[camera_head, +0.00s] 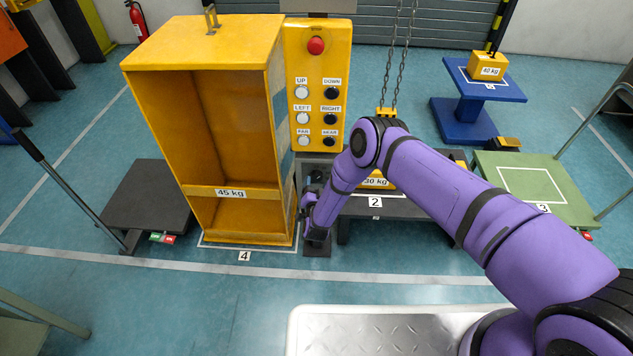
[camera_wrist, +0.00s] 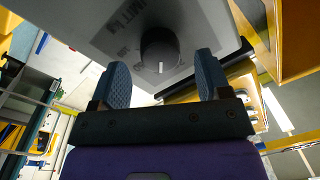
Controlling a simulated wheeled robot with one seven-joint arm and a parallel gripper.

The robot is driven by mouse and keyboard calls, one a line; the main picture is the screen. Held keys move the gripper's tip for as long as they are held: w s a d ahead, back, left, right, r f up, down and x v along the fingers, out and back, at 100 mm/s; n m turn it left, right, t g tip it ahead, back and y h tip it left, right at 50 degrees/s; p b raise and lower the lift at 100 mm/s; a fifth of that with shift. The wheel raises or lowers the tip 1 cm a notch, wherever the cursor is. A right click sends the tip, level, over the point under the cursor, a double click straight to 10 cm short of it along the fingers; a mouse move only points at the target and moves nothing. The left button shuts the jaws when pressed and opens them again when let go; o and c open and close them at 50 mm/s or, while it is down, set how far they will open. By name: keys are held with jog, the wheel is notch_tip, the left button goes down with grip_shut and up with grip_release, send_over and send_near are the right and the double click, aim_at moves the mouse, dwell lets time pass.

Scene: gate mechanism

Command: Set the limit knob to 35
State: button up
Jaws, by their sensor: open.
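The limit knob (camera_wrist: 160,48) is a dark round knob with a short white pointer mark, on a grey panel (camera_wrist: 105,25) with partly readable "LIMIT" lettering in the wrist view. My gripper (camera_wrist: 163,66) is open, with one blue finger on each side of the knob and visible gaps between. I cannot tell how deep the fingers reach around it.
A tall yellow 45 kg cabinet (camera_head: 230,192) stands close left of my gripper. A 30 kg yellow weight (camera_head: 376,182) hangs on chains (camera_head: 396,70) behind my arm, over platform 2 (camera_head: 375,207). A green platform (camera_head: 535,190) is at right. The floor in front is clear.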

jog(key=s, duration=0.8)
jog(key=shift+s+f, duration=0.15)
jog(key=shift+s, duration=0.15)
